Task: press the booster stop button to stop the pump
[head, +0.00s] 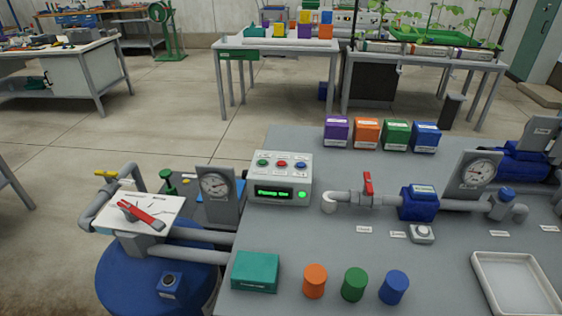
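A pale control box (258,172) stands on the grey skid table, left of the pipe run. Its sloped top carries a green button (263,162), a red button (282,164) and a blue button (300,166), each with a small label too small to read. Its front has a lit green display (273,192) that seems to read "Pump On", and a bright green lamp (302,195). Nothing touches or covers the buttons. Neither of my grippers is in the head view.
A gauge (214,185) stands just left of the box. Right of it runs a pipe with a red-handled valve (368,184). Colored boxes (366,132) stand behind; a teal box (255,272) and colored cylinders (354,285) stand in front. The grey tabletop (300,240) between is bare.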

